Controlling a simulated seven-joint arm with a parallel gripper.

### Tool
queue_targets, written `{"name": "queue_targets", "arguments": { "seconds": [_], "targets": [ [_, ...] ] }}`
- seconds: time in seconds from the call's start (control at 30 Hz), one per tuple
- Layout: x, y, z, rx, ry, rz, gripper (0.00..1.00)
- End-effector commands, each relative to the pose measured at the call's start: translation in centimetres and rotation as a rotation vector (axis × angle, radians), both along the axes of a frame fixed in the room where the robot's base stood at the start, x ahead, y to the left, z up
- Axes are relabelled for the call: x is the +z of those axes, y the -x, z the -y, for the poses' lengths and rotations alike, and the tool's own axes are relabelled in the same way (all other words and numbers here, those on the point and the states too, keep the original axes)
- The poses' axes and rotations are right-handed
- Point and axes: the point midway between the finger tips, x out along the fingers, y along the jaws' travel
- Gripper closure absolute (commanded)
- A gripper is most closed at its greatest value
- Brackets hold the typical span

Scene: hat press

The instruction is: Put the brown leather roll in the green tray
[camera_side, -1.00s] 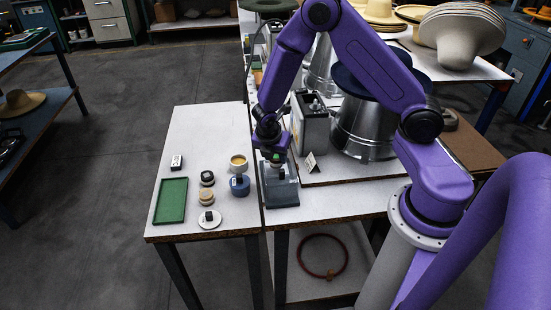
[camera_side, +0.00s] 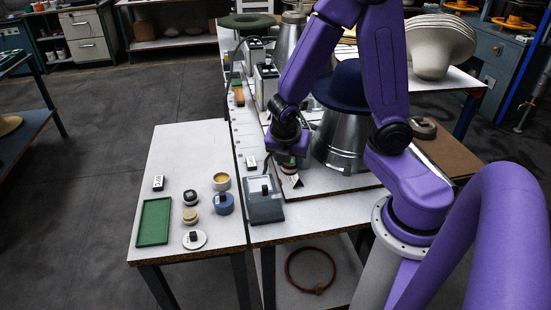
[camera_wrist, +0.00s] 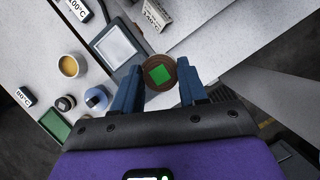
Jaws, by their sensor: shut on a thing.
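The brown leather roll (camera_wrist: 151,86) is a round brown piece with a green square on its top, seen end-on in the wrist view. My gripper (camera_wrist: 159,84) is shut on it, with a dark blue finger on each side. In the side view my gripper (camera_side: 289,160) is over the right table, behind and right of a grey flat device; the roll is mostly hidden there. The green tray (camera_side: 154,222) lies empty on the left table, to the left of my gripper. It also shows at lower left in the wrist view (camera_wrist: 55,124).
Left of my gripper stands the grey device (camera_side: 264,207). A yellow-filled cup (camera_side: 221,182), a blue round container (camera_side: 224,204) and small discs (camera_side: 191,216) stand between it and the tray. A large metal cone (camera_side: 340,145) with a blue hat stands close right. A temperature card (camera_side: 296,182) is near my gripper.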

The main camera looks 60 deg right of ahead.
Motion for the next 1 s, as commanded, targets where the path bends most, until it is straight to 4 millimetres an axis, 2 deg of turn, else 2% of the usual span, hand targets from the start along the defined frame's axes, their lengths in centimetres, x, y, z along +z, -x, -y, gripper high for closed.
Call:
{"name": "queue_targets", "arguments": {
  "seconds": [0.1,0.3,0.57,0.67,0.77,1.0],
  "targets": [
    [0.6,1.3,-0.2,0.002,-0.002,0.002,0.87],
    [1.1,2.4,-0.3,0.001,-0.002,0.001,0.87],
    [1.2,2.5,-0.5,0.009,-0.001,-0.001,0.87],
    [1.1,1.4,-1.6,0.053,-0.007,-0.002,0.87],
    [1.1,-0.8,-3.8,0.145,-0.016,-0.007,0.87],
    [0.7,-7.8,-11.7,0.483,-0.027,-0.014,0.87]
  ]
}}
